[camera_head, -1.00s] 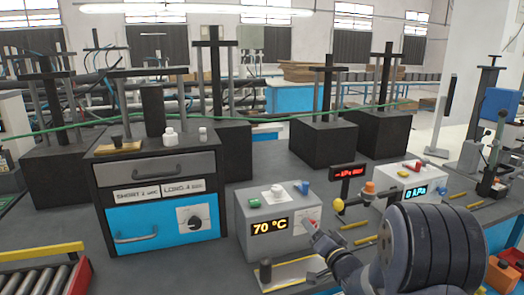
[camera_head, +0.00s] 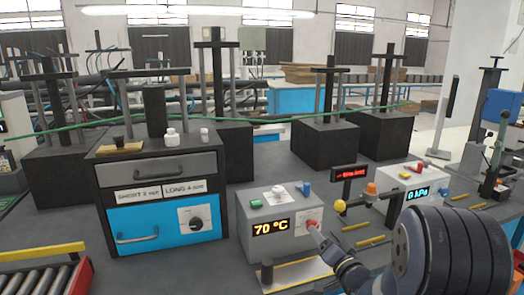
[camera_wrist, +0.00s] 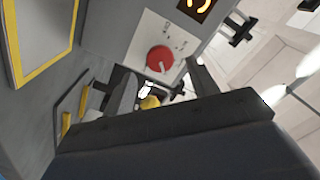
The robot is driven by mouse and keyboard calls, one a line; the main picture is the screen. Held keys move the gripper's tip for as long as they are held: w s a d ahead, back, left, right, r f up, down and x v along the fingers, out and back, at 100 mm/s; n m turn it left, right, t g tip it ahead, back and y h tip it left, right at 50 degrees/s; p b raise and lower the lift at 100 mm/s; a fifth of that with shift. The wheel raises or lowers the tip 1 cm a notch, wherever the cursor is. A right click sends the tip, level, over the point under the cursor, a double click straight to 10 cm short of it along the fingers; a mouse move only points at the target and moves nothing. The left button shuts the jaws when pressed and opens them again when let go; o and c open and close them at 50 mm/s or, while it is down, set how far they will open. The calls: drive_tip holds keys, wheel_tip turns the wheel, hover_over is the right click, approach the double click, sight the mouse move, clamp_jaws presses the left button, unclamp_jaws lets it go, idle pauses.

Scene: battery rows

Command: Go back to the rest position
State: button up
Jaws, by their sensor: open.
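My gripper (camera_head: 321,237) is in front of the grey 70 °C box (camera_head: 255,243), close to the red knob (camera_head: 312,224) on its front. In the wrist view my gripper's fingers (camera_wrist: 160,88) stand apart with nothing held between them. The red knob (camera_wrist: 160,58) shows beyond the fingers, and a gap seems to lie between. Whether any part touches the box is hard to tell. My dark arm fills the lower right of the head view.
A drawer cabinet (camera_head: 160,172) stands left of the box. A roller tray (camera_head: 78,279) is at lower left.

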drive_tip(key=v, duration=0.7)
drive_tip(key=w+a+n+p, duration=0.1)
drive_tip(key=w+n+p, duration=0.2)
drive_tip(key=n, duration=0.9)
drive_tip(key=w+a+n+p, duration=0.2)
drive_tip(key=w+n, duration=0.5)
drive_tip(key=n, duration=0.5)
drive_tip(key=shift+w+a+p, duration=0.3)
drive_tip(key=shift+w+p, duration=0.05)
drive_tip(key=shift+p, duration=0.05)
drive_tip(key=shift+r, duration=0.1)
idle(0.5)
